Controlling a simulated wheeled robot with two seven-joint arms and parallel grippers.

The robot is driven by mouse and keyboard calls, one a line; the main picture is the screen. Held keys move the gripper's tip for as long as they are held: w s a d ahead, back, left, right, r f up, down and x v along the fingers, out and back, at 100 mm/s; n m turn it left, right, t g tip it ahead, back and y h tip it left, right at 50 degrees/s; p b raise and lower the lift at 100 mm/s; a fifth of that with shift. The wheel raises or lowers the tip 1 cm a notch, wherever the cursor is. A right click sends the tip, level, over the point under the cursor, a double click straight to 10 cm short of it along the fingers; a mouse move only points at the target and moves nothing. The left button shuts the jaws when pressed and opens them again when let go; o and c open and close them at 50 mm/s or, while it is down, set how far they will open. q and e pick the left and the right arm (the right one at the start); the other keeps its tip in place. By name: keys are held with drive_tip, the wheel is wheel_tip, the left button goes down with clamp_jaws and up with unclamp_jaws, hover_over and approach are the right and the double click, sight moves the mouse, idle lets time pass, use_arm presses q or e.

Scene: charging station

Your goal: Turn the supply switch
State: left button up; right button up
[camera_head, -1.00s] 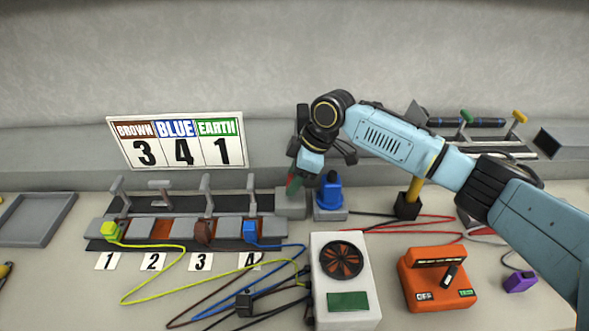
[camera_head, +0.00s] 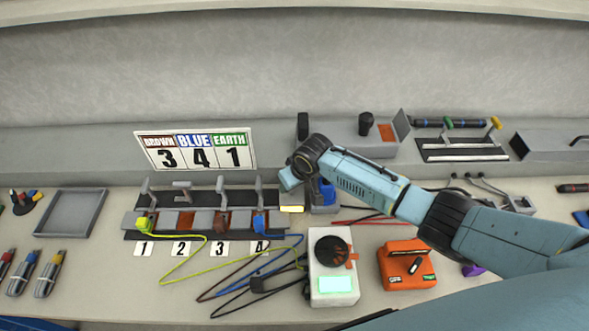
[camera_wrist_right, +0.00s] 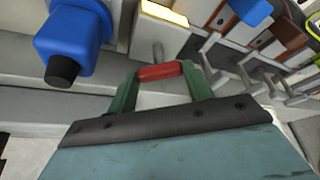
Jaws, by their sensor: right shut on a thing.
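The supply switch is a small grey box with a lit yellow-white panel (camera_head: 291,209), right of the terminal row. In the right wrist view the box (camera_wrist_right: 152,32) shows its glowing edge, and a thin grey rod runs from it to a red handle (camera_wrist_right: 160,71). My right gripper (camera_wrist_right: 160,75) has its green fingers shut on the red handle. In the head view my right wrist hides the handle and fingertips. A blue plug-like part (camera_wrist_right: 75,38) sits beside the switch; it also shows in the head view (camera_head: 328,193). My left gripper is not in view.
A white tester (camera_head: 333,272) with a lit green display stands in front. An orange switch box (camera_head: 405,265) is to its right. Grey levers and coloured wires (camera_head: 210,232) are at the left, below a number sign (camera_head: 196,151). An empty grey tray (camera_head: 72,212) lies far left.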

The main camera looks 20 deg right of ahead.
drive_tip(key=m+p, duration=0.1)
drive_tip(key=m+h, duration=0.1)
drive_tip(key=m+p, duration=0.1)
drive_tip(key=shift+s+a+r+m+p, duration=0.1)
drive_tip(key=shift+a+m+p, duration=0.15)
drive_tip(key=shift+m+p, duration=0.1)
drive_tip(key=shift+a+m+h+p, duration=0.1)
drive_tip(key=shift+m+h+p, duration=0.6)
drive_tip(key=shift+m, duration=0.75)
drive_tip(key=o, duration=1)
drive_tip(key=shift+r, duration=0.2)
drive_tip(key=p+v, duration=0.1)
drive_tip(key=v, duration=1.1)
drive_tip(key=shift+s+a+r+p, duration=0.2)
drive_tip(key=shift+s+r+p, duration=0.05)
drive_tip(key=shift+r+p, duration=0.1)
